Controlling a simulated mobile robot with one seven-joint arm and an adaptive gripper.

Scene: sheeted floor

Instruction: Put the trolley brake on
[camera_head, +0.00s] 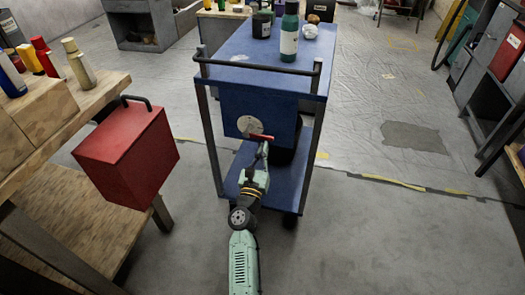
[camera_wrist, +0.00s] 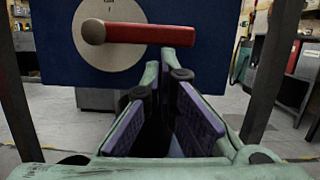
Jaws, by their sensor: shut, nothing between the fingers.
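The blue trolley (camera_head: 235,108) stands upright in front of me. Its front panel (camera_wrist: 215,20) carries a round pale plate (camera_head: 247,124) with a red lever (camera_head: 261,137). In the wrist view the lever (camera_wrist: 150,33) lies about level across the plate (camera_wrist: 110,65), with a brownish round end at left and its red bar reaching right past the plate's rim. My gripper (camera_head: 264,149) is shut and empty, just below the red bar. In the wrist view its fingertips (camera_wrist: 172,65) point up toward the bar's right part; I cannot tell whether they touch it.
Bottles (camera_head: 289,32) and small items stand on the trolley top. A dark push bar (camera_head: 258,64) spans its near edge. A red box (camera_head: 128,155) is at left beside a wooden bench (camera_head: 95,98) with bottles. Floor at right is clear; grey cabinets (camera_head: 490,85) stand beyond.

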